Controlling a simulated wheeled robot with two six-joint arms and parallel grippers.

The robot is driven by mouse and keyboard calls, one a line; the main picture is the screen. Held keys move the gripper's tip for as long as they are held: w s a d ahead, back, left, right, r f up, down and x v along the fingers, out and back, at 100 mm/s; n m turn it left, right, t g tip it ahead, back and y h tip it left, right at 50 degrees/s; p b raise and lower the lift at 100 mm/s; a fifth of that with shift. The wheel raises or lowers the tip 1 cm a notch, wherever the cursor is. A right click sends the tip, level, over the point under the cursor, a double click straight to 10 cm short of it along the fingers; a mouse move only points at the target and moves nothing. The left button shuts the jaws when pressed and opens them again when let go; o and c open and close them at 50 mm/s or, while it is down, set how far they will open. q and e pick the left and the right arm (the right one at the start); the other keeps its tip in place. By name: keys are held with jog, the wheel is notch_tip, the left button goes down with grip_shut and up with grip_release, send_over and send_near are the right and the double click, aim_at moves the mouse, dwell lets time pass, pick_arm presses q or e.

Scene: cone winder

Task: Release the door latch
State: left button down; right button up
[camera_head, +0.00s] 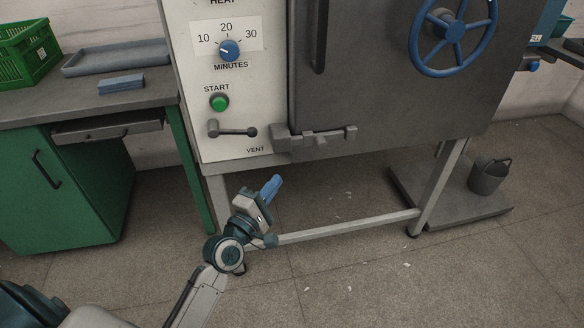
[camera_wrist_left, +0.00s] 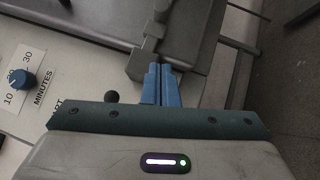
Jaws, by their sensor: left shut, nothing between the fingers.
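The door latch (camera_head: 318,141) is a dark grey bar with blocks and a short upright end, low on the front of the grey door (camera_head: 395,75). In the left wrist view the latch (camera_wrist_left: 170,42) lies just beyond my fingertips. My left gripper (camera_head: 273,185) is below and slightly left of the latch in the head view, its blue fingers pointing up. The fingers (camera_wrist_left: 161,72) are together with nothing between them. I see no clear contact with the latch. My right gripper is not in view.
Left of the latch are the vent lever (camera_head: 232,131), the green start button (camera_head: 219,102) and the minutes dial (camera_head: 229,50). A blue handwheel (camera_head: 453,28) is on the door. A green bench (camera_head: 75,185) stands left. A bucket (camera_head: 488,176) sits on a low platform at right.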

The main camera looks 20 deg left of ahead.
pick_arm(q)
send_near(315, 143)
jog(key=w, duration=0.1)
jog(key=w+a, duration=0.1)
jog(key=w, duration=0.1)
jog(key=shift+w+a+r, duration=0.15)
jog(key=shift+a+r, duration=0.15)
jog(key=shift+a, duration=0.1)
jog(key=d, duration=0.1)
jog(key=w+d, duration=0.1)
jog(key=shift+w+d+r, duration=0.25)
jog(key=shift+d+r, duration=0.1)
jog(key=shift+r, duration=0.05)
jog(key=shift+w+d, duration=0.15)
jog(key=shift+d, duration=0.05)
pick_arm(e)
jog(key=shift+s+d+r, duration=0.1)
pick_arm(q)
jog(key=shift+d, duration=0.15)
jog(key=w+d, duration=0.1)
jog(key=d, duration=0.1)
jog(key=w+d, duration=0.1)
jog(key=d, duration=0.1)
jog(key=shift+w, duration=0.4)
jog(key=shift+w+d, duration=0.15)
jog(key=shift+d, duration=0.05)
jog(key=shift+a+r, duration=0.1)
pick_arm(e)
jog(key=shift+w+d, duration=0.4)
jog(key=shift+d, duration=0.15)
